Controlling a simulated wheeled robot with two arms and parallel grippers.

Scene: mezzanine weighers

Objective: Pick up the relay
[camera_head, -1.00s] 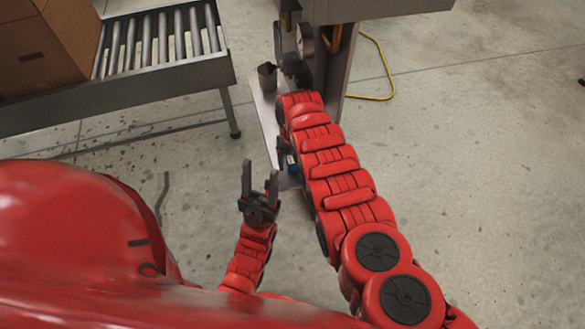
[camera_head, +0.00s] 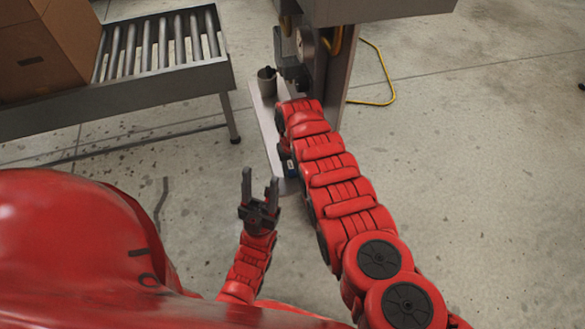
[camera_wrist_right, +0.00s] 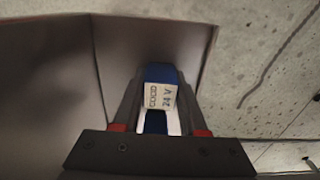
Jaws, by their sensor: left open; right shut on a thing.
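The relay (camera_wrist_right: 158,92) is a blue block with a white, printed label. In the right wrist view it sits between the two fingers of my right gripper (camera_wrist_right: 160,105), which is shut on it. In the head view my right gripper (camera_head: 290,48) is at the far end of my right arm, by the grey metal column; I cannot make out the relay there. My left gripper (camera_head: 260,188) is open and empty, fingers pointing up the picture, left of my right arm and above the floor.
A narrow light shelf (camera_head: 266,125) runs beside the column (camera_head: 335,75). A dark grey cup (camera_head: 267,81) stands on it. A roller conveyor (camera_head: 165,45) bears a cardboard box (camera_head: 45,50). A yellow cable (camera_head: 381,75) lies on open floor.

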